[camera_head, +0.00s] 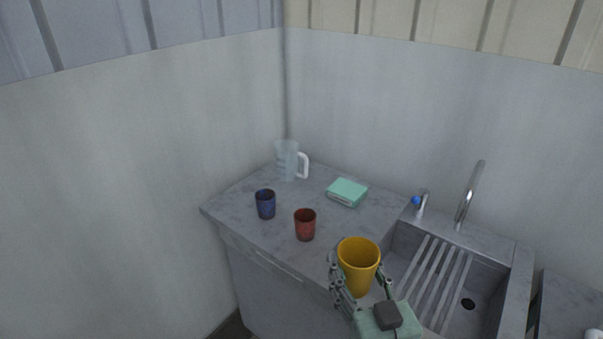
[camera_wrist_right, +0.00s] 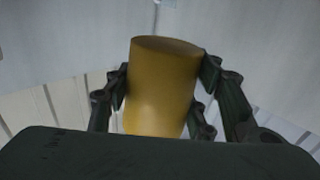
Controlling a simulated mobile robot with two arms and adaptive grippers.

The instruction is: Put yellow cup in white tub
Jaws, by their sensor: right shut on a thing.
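My right gripper (camera_head: 361,283) is shut on the yellow cup (camera_head: 358,264), with a finger on each side of it. The cup is upright and its open top shows in the head view. It looks held above the counter's front edge beside the sink. In the right wrist view the yellow cup (camera_wrist_right: 162,88) fills the space between the fingers of the right gripper (camera_wrist_right: 165,80). I see no white tub in either view. My left gripper is not in view.
A red cup (camera_head: 305,225), a blue cup (camera_head: 265,204), a clear jug (camera_head: 287,160) and a green box (camera_head: 347,192) stand on the grey counter (camera_head: 245,232). The sink (camera_head: 488,275) with a slatted rack and tap (camera_head: 469,196) is at right. Walls close off the back and left.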

